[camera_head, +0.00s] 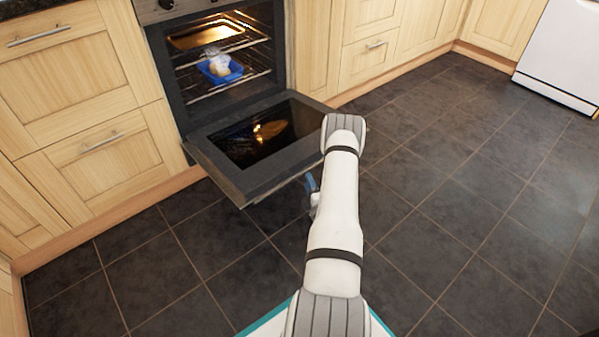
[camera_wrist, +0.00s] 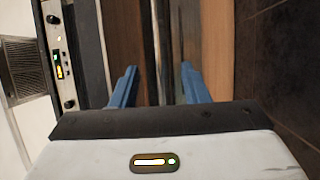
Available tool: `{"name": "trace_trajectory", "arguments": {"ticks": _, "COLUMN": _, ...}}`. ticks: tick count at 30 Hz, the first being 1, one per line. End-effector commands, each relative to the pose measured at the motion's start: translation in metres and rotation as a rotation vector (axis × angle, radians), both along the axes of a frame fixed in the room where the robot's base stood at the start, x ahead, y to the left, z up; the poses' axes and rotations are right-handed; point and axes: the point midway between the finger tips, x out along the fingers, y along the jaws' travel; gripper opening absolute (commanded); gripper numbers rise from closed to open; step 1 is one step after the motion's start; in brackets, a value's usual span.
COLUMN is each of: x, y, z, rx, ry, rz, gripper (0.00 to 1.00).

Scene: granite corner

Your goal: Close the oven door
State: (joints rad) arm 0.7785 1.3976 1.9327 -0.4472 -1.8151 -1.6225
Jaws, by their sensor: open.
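The oven door (camera_head: 203,158) is hinged down and open, lying roughly level in front of the oven (camera_head: 165,75), with its dark glass facing up. My gripper's blue fingers show in the wrist view (camera_wrist: 158,88), spread apart. In the head view, my arm covers the door's right corner, and a small blue part of my gripper (camera_head: 312,184) shows below the door's front edge. A thin grey upright strip shows beyond the fingers in the wrist view. I cannot tell whether it is part of the door or whether the fingers touch anything.
Inside the oven are a lit metal tray (camera_head: 205,33) and a blue dish (camera_head: 220,70) with pale contents on a rack. Wooden cabinets (camera_head: 80,85) flank the oven. A white appliance (camera_head: 563,50) stands far right. The dark tiled floor (camera_head: 460,190) is clear to the right.

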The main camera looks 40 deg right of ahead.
Motion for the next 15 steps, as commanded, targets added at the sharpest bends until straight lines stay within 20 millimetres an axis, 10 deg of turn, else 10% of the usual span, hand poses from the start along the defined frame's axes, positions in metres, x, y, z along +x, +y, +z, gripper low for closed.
{"name": "trace_trajectory", "arguments": {"ticks": 15, "x": 0.061, "y": -0.008, "z": 0.004, "rx": 0.000, "ry": 0.000, "rz": 0.023, "gripper": 0.41}}
